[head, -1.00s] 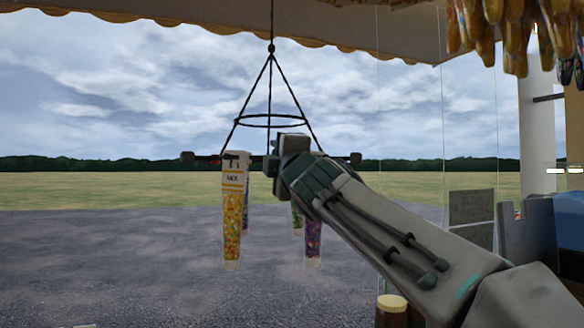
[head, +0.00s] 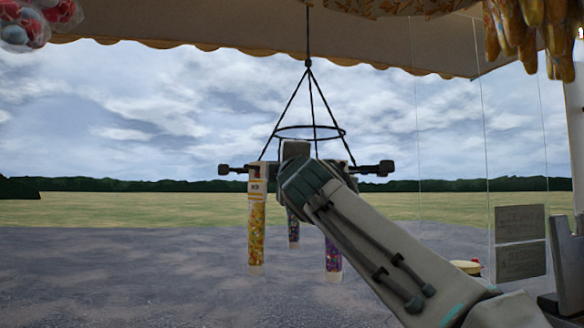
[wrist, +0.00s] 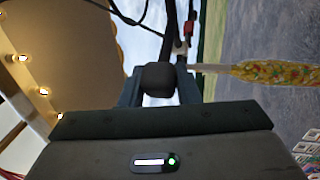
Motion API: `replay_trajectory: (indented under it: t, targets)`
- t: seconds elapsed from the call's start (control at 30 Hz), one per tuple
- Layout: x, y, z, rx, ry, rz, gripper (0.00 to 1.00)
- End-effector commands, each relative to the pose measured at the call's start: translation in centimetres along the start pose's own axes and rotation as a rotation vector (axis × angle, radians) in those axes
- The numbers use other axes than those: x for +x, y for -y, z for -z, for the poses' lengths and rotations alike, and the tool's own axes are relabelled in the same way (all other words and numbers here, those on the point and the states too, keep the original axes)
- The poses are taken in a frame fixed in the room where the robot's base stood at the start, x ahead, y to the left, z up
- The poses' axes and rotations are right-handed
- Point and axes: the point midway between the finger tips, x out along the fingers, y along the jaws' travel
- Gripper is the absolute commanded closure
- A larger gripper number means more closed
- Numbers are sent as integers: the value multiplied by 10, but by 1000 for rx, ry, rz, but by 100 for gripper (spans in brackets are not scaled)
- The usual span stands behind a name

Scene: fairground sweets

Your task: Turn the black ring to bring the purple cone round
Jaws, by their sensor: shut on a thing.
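The black ring hanger (head: 278,131) hangs from the canopy on a black rod. Black knobs stick out at its left (head: 224,170) and right (head: 386,168). My gripper is in front of its middle; its fingertips are hidden by my arm in the head view. In the wrist view my gripper (wrist: 160,88) is shut on a black knob (wrist: 158,77). The purple cone (head: 333,258) hangs at the right, partly behind my arm. A yellow-orange cone (head: 256,225) hangs at the front left and also shows in the wrist view (wrist: 275,72). A darker cone (head: 293,230) hangs between them, further back.
Bags of yellow sweets (head: 520,30) hang at the upper right, and red-and-blue bags (head: 38,22) at the upper left. Grey panels (head: 520,240) stand at the right. Open ground lies beyond the hanger.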

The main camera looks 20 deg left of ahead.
Motion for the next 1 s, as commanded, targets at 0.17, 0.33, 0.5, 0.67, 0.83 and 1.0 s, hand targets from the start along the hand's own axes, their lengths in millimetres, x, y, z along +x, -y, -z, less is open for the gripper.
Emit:
replay_trajectory:
  t: [0.17, 0.33, 0.5, 0.67, 0.83, 1.0]
  targets:
    - [1, 3, 1, 1, -1, 6, 65]
    - [0, 2, 1, 1, -1, 4, 47]
    - [0, 2, 0, 1, -1, 2, 47]
    - [-16, 3, 0, 0, -1, 0, 47]
    - [-41, 3, 0, 1, -1, 0, 47]
    - [-65, 2, 0, 1, 0, 0, 47]
